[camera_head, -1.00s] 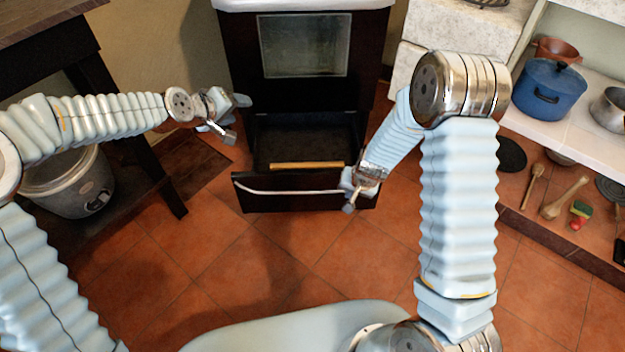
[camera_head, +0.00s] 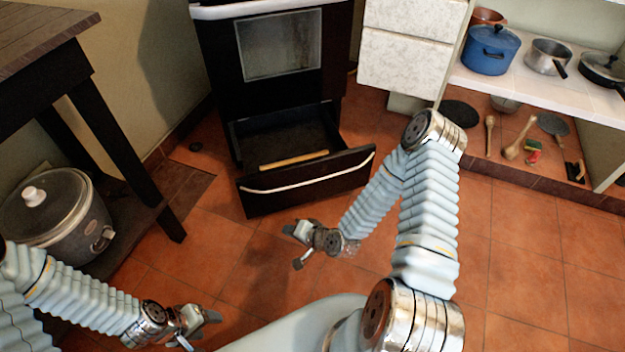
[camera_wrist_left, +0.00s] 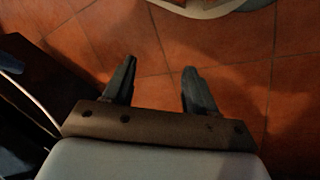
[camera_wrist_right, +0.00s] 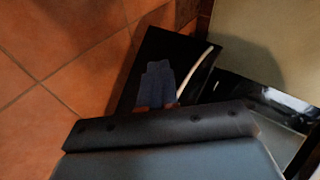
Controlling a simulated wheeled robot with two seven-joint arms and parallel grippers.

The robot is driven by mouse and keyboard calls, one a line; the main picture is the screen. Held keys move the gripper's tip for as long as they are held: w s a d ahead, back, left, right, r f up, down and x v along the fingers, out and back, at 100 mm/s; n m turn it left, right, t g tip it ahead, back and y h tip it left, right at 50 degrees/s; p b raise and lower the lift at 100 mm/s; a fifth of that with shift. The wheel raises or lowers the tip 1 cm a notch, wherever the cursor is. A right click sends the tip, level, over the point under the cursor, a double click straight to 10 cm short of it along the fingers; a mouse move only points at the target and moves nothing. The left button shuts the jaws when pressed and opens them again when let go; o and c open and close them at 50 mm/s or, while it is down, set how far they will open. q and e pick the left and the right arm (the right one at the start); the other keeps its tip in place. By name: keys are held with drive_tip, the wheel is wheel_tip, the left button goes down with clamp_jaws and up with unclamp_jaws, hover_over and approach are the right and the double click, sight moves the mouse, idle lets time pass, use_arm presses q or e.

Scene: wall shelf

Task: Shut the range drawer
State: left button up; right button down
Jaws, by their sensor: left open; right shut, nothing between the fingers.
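The range drawer (camera_head: 310,186) is a black drawer at the bottom of the dark range (camera_head: 280,50). It stands pulled out, with a pale bar handle (camera_head: 305,178) across its front and a wooden strip (camera_head: 293,160) inside. My right gripper (camera_head: 295,246) is below the drawer front in the head view, shut, empty and apart from it. In the right wrist view its closed fingers (camera_wrist_right: 158,84) overlap the dark drawer front (camera_wrist_right: 172,48) and the handle (camera_wrist_right: 198,75) shows beside them. My left gripper (camera_head: 200,328) is low at the left, open and empty; its spread fingers (camera_wrist_left: 158,88) show over floor tiles.
A dark wooden table (camera_head: 50,45) with a lower shelf holding a rice cooker (camera_head: 58,218) stands at left. White cabinets (camera_head: 410,45) and a shelf with a blue pot (camera_head: 490,52) and pans are at right. Tiled floor in front of the drawer is open.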

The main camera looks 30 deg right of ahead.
drive_tip(key=w+d+f+m+t+h+b, duration=0.2)
drive_tip(key=w+d+m+t+b, duration=0.15)
drive_tip(key=d, duration=0.35)
drive_tip(key=m+t+h+b, duration=0.1)
drive_tip(key=m+t+h, duration=0.4)
drive_tip(key=m, duration=0.2)
approach(320, 162)
use_arm(q)
wheel_tip(320, 162, down, 6)
drive_tip(key=a, duration=0.2)
drive_tip(key=shift+f+b, duration=0.2)
drive_tip(key=shift+b, duration=0.2)
use_arm(e)
drive_tip(key=shift+n+g, duration=0.25)
drive_tip(key=w, duration=0.4)
drive_tip(key=w+d, duration=0.1)
drive_tip(key=w, duration=0.1)
drive_tip(key=shift+w+r, duration=0.3)
drive_tip(key=shift+w, duration=0.1)
use_arm(q)
drive_tip(key=shift+w, duration=0.1)
